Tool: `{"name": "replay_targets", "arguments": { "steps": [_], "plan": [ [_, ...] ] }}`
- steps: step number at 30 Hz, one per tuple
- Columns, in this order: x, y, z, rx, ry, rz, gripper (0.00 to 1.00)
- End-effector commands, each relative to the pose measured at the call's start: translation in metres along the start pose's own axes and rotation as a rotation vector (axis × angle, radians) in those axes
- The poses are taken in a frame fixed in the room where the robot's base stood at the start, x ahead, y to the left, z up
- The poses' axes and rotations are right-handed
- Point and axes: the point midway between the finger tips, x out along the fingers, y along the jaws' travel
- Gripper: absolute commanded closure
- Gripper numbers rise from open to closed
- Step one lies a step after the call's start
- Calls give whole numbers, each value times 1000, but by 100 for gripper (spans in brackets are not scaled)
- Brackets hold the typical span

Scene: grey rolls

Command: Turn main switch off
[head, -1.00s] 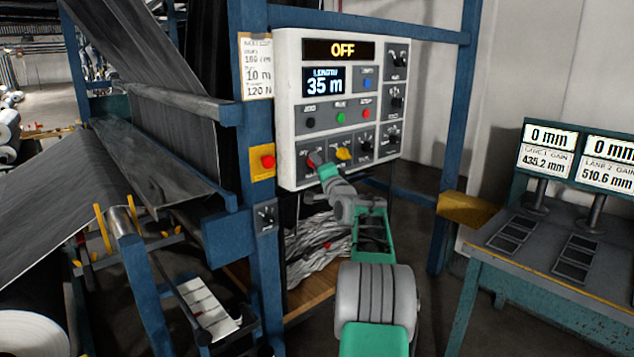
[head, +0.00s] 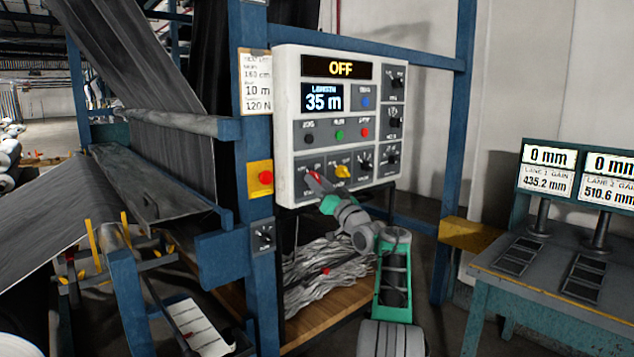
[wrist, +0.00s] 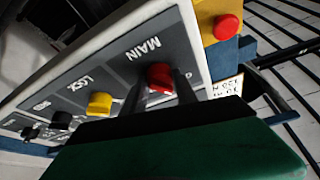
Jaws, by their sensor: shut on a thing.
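The main switch is a red knob (head: 313,178) at the lower left of the grey control panel (head: 286,120). In the wrist view the red knob (wrist: 160,77) sits under the upside-down label MAIN. My gripper (head: 317,187) is at the knob from the front and below. In the wrist view its two dark fingers (wrist: 158,90) stand on either side of the knob, shut on it. The display (head: 341,67) at the panel's top reads OFF. The exact angle of the knob is hard to tell.
A yellow knob (head: 343,171) labelled LOCK is beside the main switch. A red button on a yellow box (head: 260,178) is on the blue post to the left. A desk with screens (head: 549,158) stands at the right. Grey fabric (head: 172,145) runs at the left.

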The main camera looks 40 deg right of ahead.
Motion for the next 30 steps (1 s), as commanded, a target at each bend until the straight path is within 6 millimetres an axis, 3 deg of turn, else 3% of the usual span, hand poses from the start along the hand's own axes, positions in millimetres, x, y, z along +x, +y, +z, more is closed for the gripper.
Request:
{"name": "replay_targets", "arguments": {
  "steps": [12,30],
  "plan": [
    [1,2,-2,-209,-2,-87,100],
    [0,2,0,-248,-2,-103,100]
  ]
}}
